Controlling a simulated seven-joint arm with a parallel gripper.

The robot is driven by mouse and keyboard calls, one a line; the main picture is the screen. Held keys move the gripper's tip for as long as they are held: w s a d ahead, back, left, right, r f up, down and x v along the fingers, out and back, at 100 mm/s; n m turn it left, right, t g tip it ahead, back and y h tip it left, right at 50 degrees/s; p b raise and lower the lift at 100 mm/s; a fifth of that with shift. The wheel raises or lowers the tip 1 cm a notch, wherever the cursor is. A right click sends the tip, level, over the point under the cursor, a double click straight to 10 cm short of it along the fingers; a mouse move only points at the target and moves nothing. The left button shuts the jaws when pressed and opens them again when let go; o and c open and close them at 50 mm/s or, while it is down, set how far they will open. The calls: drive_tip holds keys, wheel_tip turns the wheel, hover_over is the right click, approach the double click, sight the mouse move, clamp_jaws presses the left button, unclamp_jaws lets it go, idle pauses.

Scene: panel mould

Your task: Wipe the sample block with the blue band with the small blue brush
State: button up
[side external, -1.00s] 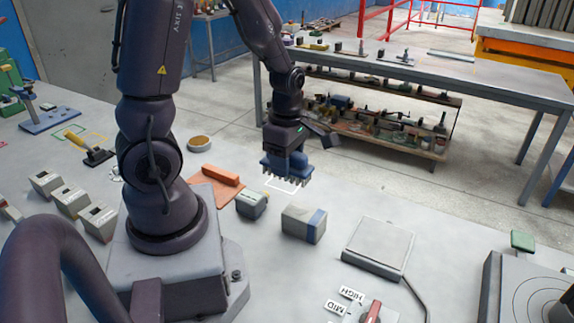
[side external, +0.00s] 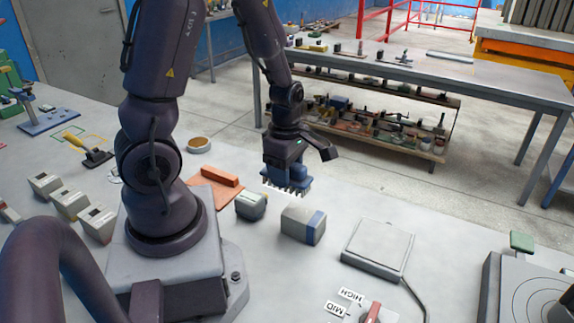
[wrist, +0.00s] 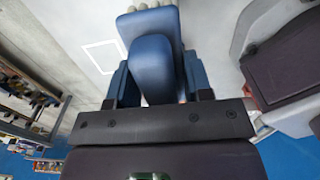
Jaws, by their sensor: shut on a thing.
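My gripper (side external: 290,172) is shut on the small blue brush (wrist: 152,62), holding it by its blue handle. In the side view the brush is above the table with its pale bristles pointing down; I cannot tell its exact height. The wrist view shows the handle between my two fingers and bristle tufts at the top edge. The sample block with the blue band (side external: 302,224) is a grey block on the table, with the band at its right end. It lies in front of and slightly right of the brush, apart from it.
A grey-green block (side external: 251,205) stands left of the sample block. An orange-brown pad (side external: 205,190) with a bar on it lies further left. A flat grey plate (side external: 378,248) with a cable is at the right. A white outlined square (wrist: 103,56) marks the table.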

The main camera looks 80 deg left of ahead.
drive_tip(key=shift+f, duration=2)
wheel_tip(320, 180, down, 2)
drive_tip(key=shift+w+d+r, duration=0.15)
drive_tip(key=shift+w+d, duration=0.45)
drive_tip(key=shift+w, duration=0.05)
drive_tip(key=shift+c, duration=0.4)
drive_tip(key=shift+w+d, duration=1.7)
drive_tip(key=shift+s+a, duration=2.35)
drive_tip(key=shift+r, duration=3.95)
